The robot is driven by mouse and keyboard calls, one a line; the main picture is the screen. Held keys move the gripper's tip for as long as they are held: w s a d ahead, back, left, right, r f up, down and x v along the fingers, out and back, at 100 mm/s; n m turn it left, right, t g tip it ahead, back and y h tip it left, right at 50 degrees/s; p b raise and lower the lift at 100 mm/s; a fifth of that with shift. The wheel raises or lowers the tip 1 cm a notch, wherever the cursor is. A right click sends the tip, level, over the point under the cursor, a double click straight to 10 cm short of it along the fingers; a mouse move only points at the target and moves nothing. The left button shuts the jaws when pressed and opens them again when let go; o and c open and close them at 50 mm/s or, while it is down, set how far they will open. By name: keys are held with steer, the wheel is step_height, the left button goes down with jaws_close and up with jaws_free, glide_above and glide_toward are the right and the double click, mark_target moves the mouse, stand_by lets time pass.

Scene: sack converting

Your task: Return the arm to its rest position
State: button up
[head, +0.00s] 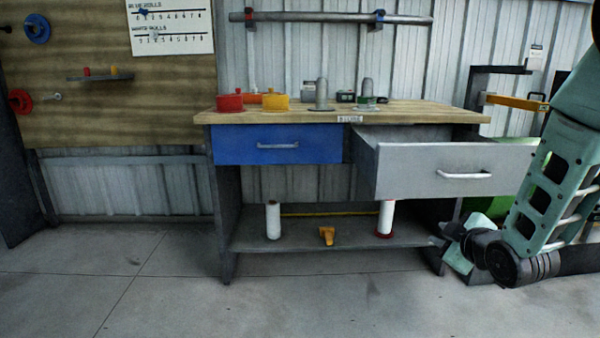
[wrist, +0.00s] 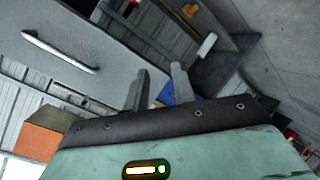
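My gripper (wrist: 160,86) shows in the wrist view with its two grey fingers apart and nothing held between them. In the head view my teal arm reaches down at the right, and its hand end (head: 462,240) is low, beside the right end of the workbench's lower shelf. The fingers are hard to make out there. The grey drawer (head: 425,172) above is pulled open. Its front and handle also show at the upper left of the wrist view (wrist: 85,40).
The workbench (head: 300,116) carries a red container (head: 230,103), a yellow container (head: 275,102) and grey parts. The blue drawer (head: 270,145) is shut. The floor in front is clear.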

steer(key=s+a+m+g+y, duration=0.2)
steer(key=s+a+g, duration=0.5)
steer(key=s+a, duration=0.65)
steer(key=s+a+r+m+g+h+p, duration=0.1)
steer(key=s+a+g, duration=0.15)
steer(key=s, duration=0.85)
steer(key=s+a+r+g+h, duration=0.2)
steer(key=s+g, duration=0.2)
steer(key=s, duration=0.6)
step_height(320, 180, up, 37)
steer(key=p, duration=3.8)
steer(key=shift+w+r+y, duration=0.2)
steer(key=shift+w+y, duration=0.05)
steer(key=shift+y, duration=0.05)
steer(key=shift+d, duration=0.2)
